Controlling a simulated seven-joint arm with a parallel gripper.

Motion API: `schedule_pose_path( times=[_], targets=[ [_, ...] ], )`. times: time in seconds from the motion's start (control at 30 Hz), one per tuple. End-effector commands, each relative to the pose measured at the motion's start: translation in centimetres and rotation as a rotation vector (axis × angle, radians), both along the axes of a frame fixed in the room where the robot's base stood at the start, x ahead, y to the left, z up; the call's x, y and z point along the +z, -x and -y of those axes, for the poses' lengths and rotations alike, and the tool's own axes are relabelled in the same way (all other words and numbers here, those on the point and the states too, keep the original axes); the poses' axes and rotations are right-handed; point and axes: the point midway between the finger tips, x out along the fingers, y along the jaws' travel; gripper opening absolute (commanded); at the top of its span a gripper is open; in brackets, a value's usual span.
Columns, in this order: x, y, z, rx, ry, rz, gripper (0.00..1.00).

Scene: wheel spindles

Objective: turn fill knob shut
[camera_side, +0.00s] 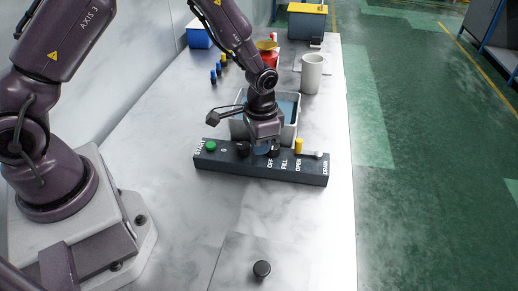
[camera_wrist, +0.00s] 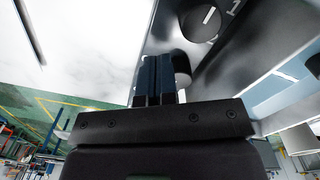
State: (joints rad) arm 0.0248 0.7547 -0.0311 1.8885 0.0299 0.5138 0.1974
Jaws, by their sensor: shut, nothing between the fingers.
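A dark control panel (camera_side: 228,170) lies across the bench, with the words OFF, FILL, OPEN and DRAIN on its front. A small dark knob (camera_side: 276,151) above the OFF and FILL labels is largely hidden by my gripper (camera_side: 266,150); it looks like the fill knob. My gripper is down at the panel with its fingers closed together. In the wrist view, the dark blue fingers (camera_wrist: 157,62) stand just left of a dark round knob (camera_wrist: 182,68); whether they touch cannot be told. Another round knob (camera_wrist: 201,22) with a white pointer line sits beyond, near a "1".
A green button (camera_side: 210,146), a dark knob (camera_side: 243,149), a yellow upright handle (camera_side: 299,146) and a pale knob (camera_side: 319,154) are also on the panel. A grey basin (camera_side: 294,122) stands right behind it, with a white mug (camera_side: 312,74) farther back. The bench in front is mostly clear.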

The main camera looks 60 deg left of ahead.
Motion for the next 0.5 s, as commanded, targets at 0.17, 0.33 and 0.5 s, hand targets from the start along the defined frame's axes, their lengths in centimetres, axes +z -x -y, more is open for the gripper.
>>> schedule_pose_path(
  times=[0.17,0.33,0.5],
  targets=[
    [2.5,-0.3,-0.3,0.005,-0.003,0.012,0.0],
    [4.2,-0.4,-0.4,0.007,-0.005,0.014,0.0],
    [4.5,-0.4,-0.5,0.008,-0.005,0.013,0.0]
  ],
)
